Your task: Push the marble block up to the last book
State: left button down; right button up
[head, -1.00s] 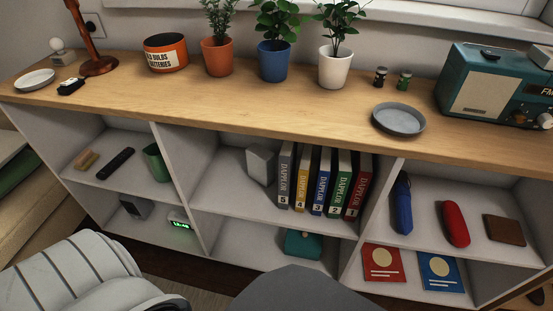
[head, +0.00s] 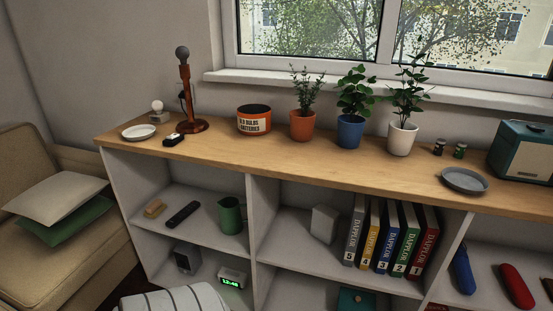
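The pale grey marble block (head: 324,224) stands on the upper middle shelf, to the left of the row of books. A gap shows between it and the nearest book, the grey one marked 5 (head: 354,230). To the right of that stand the yellow book 4 (head: 368,233), the blue book 3 (head: 386,237), the green book 2 (head: 405,240) and the red book 1 (head: 424,242), upright and close together. Neither of my grippers shows in the head view.
A teal item (head: 356,300) lies below the books. The wooden top (head: 290,158) overhangs the shelf.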

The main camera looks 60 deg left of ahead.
aim_at(325, 222)
jog(key=z, duration=1.2)
jog(key=k, duration=0.1)
jog(key=u, duration=2)
